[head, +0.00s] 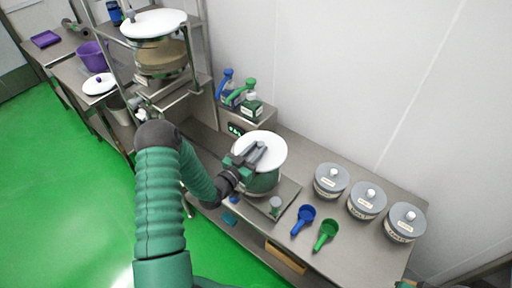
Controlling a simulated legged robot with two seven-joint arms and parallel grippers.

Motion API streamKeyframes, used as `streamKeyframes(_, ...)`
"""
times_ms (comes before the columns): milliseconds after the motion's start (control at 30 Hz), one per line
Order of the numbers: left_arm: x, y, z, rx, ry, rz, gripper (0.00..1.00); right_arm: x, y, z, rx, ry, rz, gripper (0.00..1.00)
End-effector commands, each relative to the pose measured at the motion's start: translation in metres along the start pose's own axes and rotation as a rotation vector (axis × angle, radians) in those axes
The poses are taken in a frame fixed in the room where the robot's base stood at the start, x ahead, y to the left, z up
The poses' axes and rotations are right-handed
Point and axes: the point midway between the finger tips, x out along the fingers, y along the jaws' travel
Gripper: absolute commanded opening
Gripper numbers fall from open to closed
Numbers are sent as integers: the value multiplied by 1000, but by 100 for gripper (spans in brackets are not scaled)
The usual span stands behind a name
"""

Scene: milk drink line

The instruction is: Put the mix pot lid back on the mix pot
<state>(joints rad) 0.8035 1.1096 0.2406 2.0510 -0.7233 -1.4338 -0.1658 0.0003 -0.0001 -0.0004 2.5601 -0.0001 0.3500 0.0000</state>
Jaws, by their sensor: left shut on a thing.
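The mix pot lid (271,146) is a white round disc directly over the mix pot (262,185), a greenish metallic pot on the steel bench. The lid hides the pot's opening, and I cannot tell whether it rests on the rim or hangs just above it. My left gripper (252,155) is shut at the top of the lid, near its middle, and hides the knob. My right gripper is not in view.
A blue scoop (303,220) and a green scoop (326,236) lie right of the pot. Several grey-lidded jars, one a nearer jar (331,181), stand further right. Bottles (252,104) stand behind. A shelf rack (205,55) rises at left.

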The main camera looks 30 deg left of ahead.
Motion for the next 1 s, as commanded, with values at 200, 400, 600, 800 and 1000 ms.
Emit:
streamKeyframes(200,-2,-5,3,-5,-2,-1,41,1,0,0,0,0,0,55)
streamKeyframes(400,-1,-4,2,-2,-2,-2,47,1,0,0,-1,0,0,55)
streamKeyframes(600,-1,-2,1,1,-3,-2,47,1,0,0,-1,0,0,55)
streamKeyframes(800,-1,-2,1,-1,-2,-2,47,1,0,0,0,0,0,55)
streamKeyframes(1000,-19,-4,5,-2,-3,-3,47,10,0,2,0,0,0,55)
